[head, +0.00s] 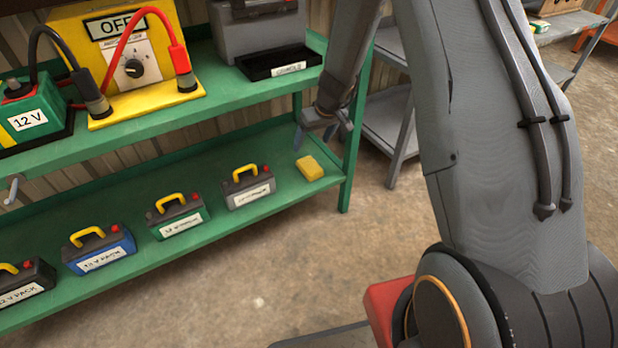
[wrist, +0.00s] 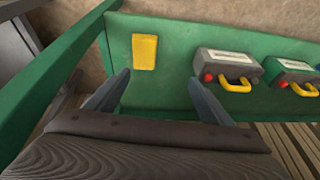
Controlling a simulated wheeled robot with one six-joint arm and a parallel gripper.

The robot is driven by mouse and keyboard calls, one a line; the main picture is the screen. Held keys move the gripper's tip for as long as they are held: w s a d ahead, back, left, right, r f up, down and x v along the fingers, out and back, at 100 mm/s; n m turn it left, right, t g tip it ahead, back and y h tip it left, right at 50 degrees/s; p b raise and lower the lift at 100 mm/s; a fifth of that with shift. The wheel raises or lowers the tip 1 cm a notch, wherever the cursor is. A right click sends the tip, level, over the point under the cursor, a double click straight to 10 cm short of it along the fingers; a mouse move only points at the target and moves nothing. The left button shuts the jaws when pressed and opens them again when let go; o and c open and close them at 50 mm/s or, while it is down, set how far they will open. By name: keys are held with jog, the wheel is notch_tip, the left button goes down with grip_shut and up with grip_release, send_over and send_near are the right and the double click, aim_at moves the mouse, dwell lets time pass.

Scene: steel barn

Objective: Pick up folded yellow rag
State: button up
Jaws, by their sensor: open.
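The folded yellow rag (head: 310,168) lies flat near the right end of the lower green shelf in the head view. It also shows in the wrist view (wrist: 145,51), ahead of the fingertips and a little left of the middle between them. My gripper (head: 318,134) is just above and behind the rag in the head view, below the upper shelf. In the wrist view my gripper (wrist: 163,88) has its two fingers spread wide apart with nothing between them. The rag and the fingers are apart.
A grey battery pack (head: 248,188) with a yellow handle stands left of the rag; green (head: 177,216), blue (head: 98,249) and black (head: 25,281) packs follow. The green upper shelf (head: 150,128) and right post (head: 352,140) bound the space. The shelf around the rag is bare.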

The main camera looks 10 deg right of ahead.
jog(key=b, duration=0.4)
send_near(310, 165)
jog(key=shift+a+f+h, duration=0.3)
jog(key=shift+a+f, duration=0.05)
jog(key=shift+a, duration=0.05)
jog(key=shift+b+x, duration=0.7)
jog(key=shift+x, duration=3.05)
jog(key=shift+f+b, duration=0.25)
jog(key=shift+b, duration=0.25)
jog(key=c, duration=1.2)
jog(key=shift+o, duration=0.2)
jog(key=shift+r+p, duration=0.35)
jog(key=shift+p, duration=0.2)
